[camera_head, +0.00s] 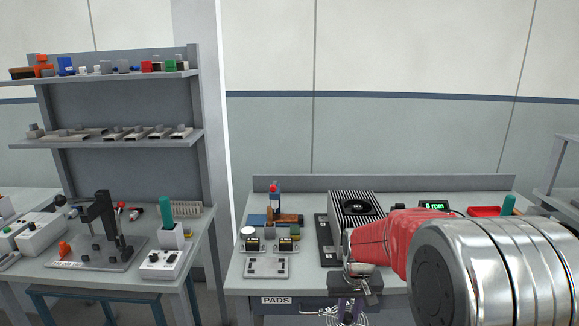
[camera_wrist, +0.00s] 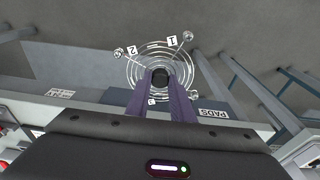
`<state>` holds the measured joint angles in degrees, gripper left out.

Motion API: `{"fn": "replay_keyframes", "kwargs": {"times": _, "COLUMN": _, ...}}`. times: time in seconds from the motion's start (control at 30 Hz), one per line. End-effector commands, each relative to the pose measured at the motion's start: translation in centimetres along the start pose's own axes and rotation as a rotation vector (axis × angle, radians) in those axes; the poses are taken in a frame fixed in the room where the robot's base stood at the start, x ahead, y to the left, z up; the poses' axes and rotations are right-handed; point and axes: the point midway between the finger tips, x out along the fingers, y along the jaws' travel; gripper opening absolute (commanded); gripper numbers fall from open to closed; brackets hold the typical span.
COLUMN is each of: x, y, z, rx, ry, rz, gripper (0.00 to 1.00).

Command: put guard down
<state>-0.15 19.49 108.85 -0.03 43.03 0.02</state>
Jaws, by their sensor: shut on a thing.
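The guard is a round wire grille of concentric rings with small round ends on its arms and white tags marked 1, 2 and 3; its rings (camera_wrist: 132,50) show in the wrist view. My gripper (camera_wrist: 160,82) has its two purple fingers shut on the guard's dark middle knob. In the head view my gripper (camera_head: 349,306) is low at the front edge of the bench, and part of the guard (camera_head: 329,314) shows beside it, cut off by the bottom edge. The guard is in the air over the grey floor, in front of the bench.
The right bench (camera_head: 290,291) carries a finned black unit with a round fan (camera_head: 362,207), a grey switch plate (camera_head: 266,267), a red-capped bottle (camera_head: 274,199) and a green display (camera_head: 434,206). A PADS label (camera_head: 276,300) is on its front. A shelved bench (camera_head: 120,138) stands left.

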Motion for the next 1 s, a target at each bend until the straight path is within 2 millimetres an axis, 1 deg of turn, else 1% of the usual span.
{"fn": "replay_keyframes", "kwargs": {"times": 0.17, "x": -0.1, "y": 0.0, "z": 0.0, "rx": 0.001, "ry": 0.000, "rz": 0.000, "gripper": 0.03}}
{"fn": "replay_keyframes", "kwargs": {"times": 0.27, "x": 0.4, "y": 0.1, "z": 0.1, "rx": 0.001, "ry": -0.002, "rz": 0.000, "gripper": 0.03}}
{"fn": "replay_keyframes", "kwargs": {"times": 0.37, "x": 1.9, "y": 0.1, "z": 0.6, "rx": 0.001, "ry": -0.004, "rz": 0.000, "gripper": 0.03}}
{"fn": "replay_keyframes", "kwargs": {"times": 0.47, "x": 4.7, "y": 0.1, "z": 1.6, "rx": 0.001, "ry": -0.007, "rz": 0.000, "gripper": 0.03}}
{"fn": "replay_keyframes", "kwargs": {"times": 0.6, "x": 9.3, "y": 0.1, "z": 3.6, "rx": 0.002, "ry": -0.009, "rz": 0.000, "gripper": 0.03}}
{"fn": "replay_keyframes", "kwargs": {"times": 0.7, "x": 12.0, "y": 0.1, "z": 5.0, "rx": 0.002, "ry": -0.007, "rz": 0.000, "gripper": 0.03}}
{"fn": "replay_keyframes", "kwargs": {"times": 0.77, "x": 13.1, "y": 0.1, "z": 5.6, "rx": 0.002, "ry": -0.006, "rz": 0.000, "gripper": 0.03}}
{"fn": "replay_keyframes", "kwargs": {"times": 0.83, "x": 13.8, "y": 0.1, "z": 6.0, "rx": 0.002, "ry": -0.002, "rz": 0.000, "gripper": 0.03}}
{"fn": "replay_keyframes", "kwargs": {"times": 1.0, "x": 14.1, "y": 0.1, "z": 6.1, "rx": 0.003, "ry": 0.001, "rz": 0.000, "gripper": 0.03}}
